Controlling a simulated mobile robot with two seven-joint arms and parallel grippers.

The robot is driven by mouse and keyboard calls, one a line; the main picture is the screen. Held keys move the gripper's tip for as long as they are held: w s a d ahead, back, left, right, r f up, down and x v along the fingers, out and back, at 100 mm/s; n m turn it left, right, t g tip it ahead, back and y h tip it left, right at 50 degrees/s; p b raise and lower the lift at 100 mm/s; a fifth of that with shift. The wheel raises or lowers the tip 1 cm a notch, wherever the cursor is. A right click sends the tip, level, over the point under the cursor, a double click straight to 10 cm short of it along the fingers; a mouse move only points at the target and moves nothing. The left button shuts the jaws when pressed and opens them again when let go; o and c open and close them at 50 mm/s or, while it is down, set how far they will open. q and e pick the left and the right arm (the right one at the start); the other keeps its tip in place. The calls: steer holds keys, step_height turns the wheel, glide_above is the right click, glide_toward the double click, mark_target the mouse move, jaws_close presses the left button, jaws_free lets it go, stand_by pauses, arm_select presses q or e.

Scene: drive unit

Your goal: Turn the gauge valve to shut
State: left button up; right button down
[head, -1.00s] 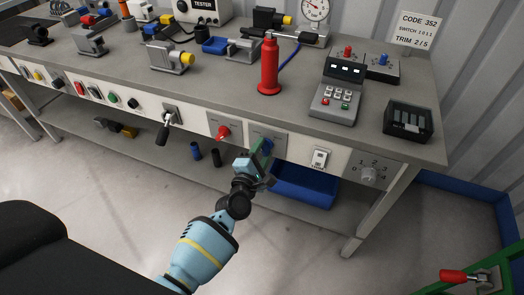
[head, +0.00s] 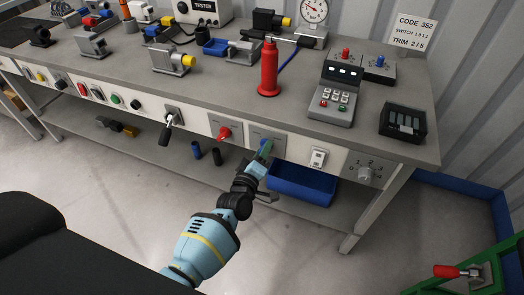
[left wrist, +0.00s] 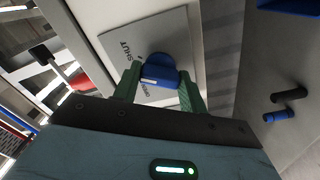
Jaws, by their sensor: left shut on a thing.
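The gauge valve is a blue knob (left wrist: 158,70) on a light grey plate (left wrist: 112,38) that reads SHUT, with more lettering lower down partly hidden by the knob and finger. A white mark shows on the knob's lower left part, near that lower lettering. My left gripper (left wrist: 160,76) is shut on the knob, with one green finger on each side. In the head view the left gripper (head: 262,156) reaches the bench's front panel, and the knob (head: 266,147) is mostly hidden behind it. My right gripper is not in view.
A red switch (head: 224,133) sits left of the valve and a white rocker switch (head: 318,157) right of it. A blue bin (head: 305,185) stands on the shelf below. The pressure gauge (head: 314,10) stands at the bench's back, behind a red cylinder (head: 269,70).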

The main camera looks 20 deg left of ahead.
arm_select(q)
steer(key=shift+m, duration=1.3)
steer(key=shift+p, duration=0.3)
steer(key=shift+m, duration=0.3)
steer(key=o, duration=1)
steer(key=s, duration=0.8)
steer(key=shift+a+p, duration=0.15)
steer(key=shift+p, duration=0.25)
